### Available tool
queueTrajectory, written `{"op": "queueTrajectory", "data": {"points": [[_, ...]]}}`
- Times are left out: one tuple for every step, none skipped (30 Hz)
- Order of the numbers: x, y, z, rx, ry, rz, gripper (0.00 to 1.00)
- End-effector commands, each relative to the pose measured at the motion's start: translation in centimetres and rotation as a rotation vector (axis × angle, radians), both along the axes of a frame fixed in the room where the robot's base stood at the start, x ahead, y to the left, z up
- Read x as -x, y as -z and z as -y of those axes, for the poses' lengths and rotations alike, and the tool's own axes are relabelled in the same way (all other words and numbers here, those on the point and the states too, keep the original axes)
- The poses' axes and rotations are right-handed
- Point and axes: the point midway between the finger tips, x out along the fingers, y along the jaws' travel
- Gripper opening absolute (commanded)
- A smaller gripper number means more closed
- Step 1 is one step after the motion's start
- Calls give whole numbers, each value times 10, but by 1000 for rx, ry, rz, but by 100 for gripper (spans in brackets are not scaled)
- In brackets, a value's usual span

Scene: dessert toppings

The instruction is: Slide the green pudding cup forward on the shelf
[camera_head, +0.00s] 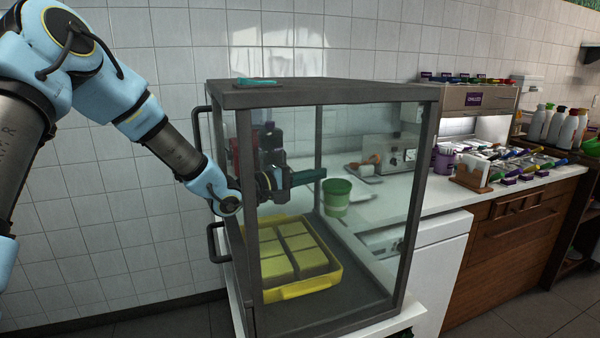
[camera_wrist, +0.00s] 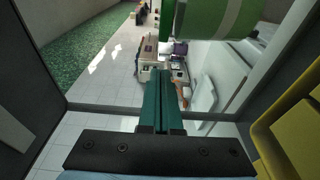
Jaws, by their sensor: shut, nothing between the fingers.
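The green pudding cup (camera_head: 336,200) has a pale band and stands upright inside the glass case, on the right beyond the yellow tray. In the wrist view the cup (camera_wrist: 205,16) fills part of the upper edge, cut off by the frame. My gripper (camera_head: 322,173) reaches through the case's left side, its green fingers shut and empty. The fingertips are by the cup's upper left rim in the head view. In the wrist view the fingertips (camera_wrist: 166,78) lie below and left of the cup. I cannot tell whether they touch it.
A yellow tray (camera_head: 325,288) of yellow blocks sits on the case floor (camera_head: 345,307), below my gripper. It also shows at the right of the wrist view (camera_wrist: 262,137). Dark frame posts (camera_head: 246,175) and glass panes enclose the space. A counter (camera_head: 395,190) stands behind the case.

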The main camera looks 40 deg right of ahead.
Motion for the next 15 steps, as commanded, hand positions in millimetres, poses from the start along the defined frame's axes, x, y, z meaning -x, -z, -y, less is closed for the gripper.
{"op": "queueTrajectory", "data": {"points": [[7, -2, -6, -6, 0, -3, 0], [10, -2, -8, -5, -1, -2, 0], [14, -2, -11, -5, 0, -2, 0], [17, -2, -12, -4, 0, -1, 0], [19, -2, -14, -4, -1, 0, 0], [22, -1, -15, -3, -1, -1, 0], [23, -1, -16, -3, -1, -1, 0], [25, -1, -17, -2, -1, -2, 0], [26, -1, -18, -2, -1, 0, 0], [27, -1, -18, -2, -1, 0, 0], [27, -1, -19, -2, -1, 0, 0], [28, 0, -19, -2, -1, 0, 0], [28, 0, -19, -2, -1, 0, 0], [28, 0, -19, -2, -1, 0, 0], [28, 0, -19, -2, -2, 0, 0]]}}
